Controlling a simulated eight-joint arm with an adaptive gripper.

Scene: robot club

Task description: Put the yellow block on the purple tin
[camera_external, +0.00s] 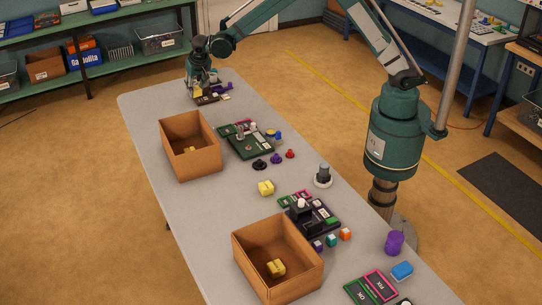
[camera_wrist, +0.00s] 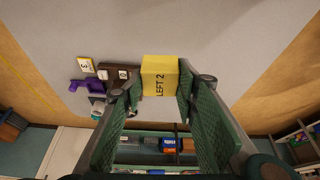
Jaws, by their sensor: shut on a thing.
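My gripper (camera_external: 197,88) is at the far end of the grey table. In the wrist view my gripper (camera_wrist: 157,90) is shut on a yellow block (camera_wrist: 160,72) marked "LEFT 2", held between its fingertips. The height of the block above the table is hard to judge. The purple tin (camera_external: 394,243) stands upright at the near right edge of the table, far from my gripper, with nothing on it. Other yellow blocks show: one (camera_external: 266,188) on the middle of the table, one in the far cardboard box and a yellow piece in the near one.
Two open cardboard boxes (camera_external: 163,135) (camera_external: 246,262) stand along the table's left side. Green and dark boards (camera_external: 248,146) (camera_external: 318,216) with small parts lie between. A purple piece (camera_wrist: 88,87) and brown block lie near my gripper.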

